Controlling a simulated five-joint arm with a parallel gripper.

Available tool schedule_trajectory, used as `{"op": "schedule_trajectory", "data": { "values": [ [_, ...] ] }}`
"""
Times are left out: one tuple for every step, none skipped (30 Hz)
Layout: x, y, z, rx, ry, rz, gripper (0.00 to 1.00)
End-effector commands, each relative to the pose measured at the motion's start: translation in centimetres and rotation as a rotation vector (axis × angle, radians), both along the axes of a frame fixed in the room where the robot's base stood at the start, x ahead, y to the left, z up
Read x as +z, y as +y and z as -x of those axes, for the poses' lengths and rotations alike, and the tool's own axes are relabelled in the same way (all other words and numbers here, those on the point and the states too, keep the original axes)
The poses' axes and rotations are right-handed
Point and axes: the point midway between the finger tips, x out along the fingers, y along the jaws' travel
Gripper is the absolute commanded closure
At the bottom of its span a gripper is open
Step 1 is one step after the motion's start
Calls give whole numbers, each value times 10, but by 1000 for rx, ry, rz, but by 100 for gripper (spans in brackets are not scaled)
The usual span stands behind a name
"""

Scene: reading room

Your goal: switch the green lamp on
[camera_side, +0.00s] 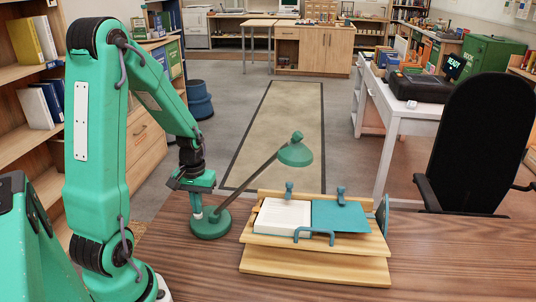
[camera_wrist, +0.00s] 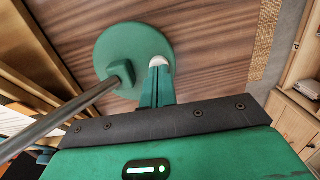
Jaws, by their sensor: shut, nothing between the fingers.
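The green lamp stands on the wooden table, with its round base (camera_side: 211,224), slanted grey stem (camera_side: 248,183) and green shade (camera_side: 296,154). I see no glow from the shade. In the wrist view the base (camera_wrist: 120,48) lies under my gripper, with the stem running to the lower left. A small white round button (camera_wrist: 157,62) shows on the base, partly covered by my fingertips. My gripper (camera_wrist: 157,71) is shut and empty, pointing down at the button; it also shows in the side view (camera_side: 196,212), just above the base. I cannot tell whether it touches the button.
The table's front right (camera_side: 460,265) is clear. A black chair (camera_side: 480,140) stands behind.

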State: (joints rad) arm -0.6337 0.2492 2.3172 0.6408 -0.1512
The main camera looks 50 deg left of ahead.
Motion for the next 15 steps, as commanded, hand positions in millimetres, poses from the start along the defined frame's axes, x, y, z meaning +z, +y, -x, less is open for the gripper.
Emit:
{"op": "schedule_trajectory", "data": {
  "values": [
    [0,0,0,0,0,0,100],
    [0,0,0,0,0,0,100],
    [0,0,0,0,0,0,100],
    [0,0,0,0,0,0,100],
    [0,0,0,0,0,0,100],
    [0,0,0,0,0,0,100],
    [0,0,0,0,0,0,100],
    [0,0,0,0,0,0,100],
    [-1,0,0,0,1,1,100],
    [-3,0,0,0,1,1,100],
    [-5,0,0,0,1,1,100],
    [-8,0,0,0,1,1,100],
    [-10,0,0,0,1,1,100],
    [-12,0,0,0,1,1,100],
    [-16,-1,1,0,2,2,100]
  ]
}}
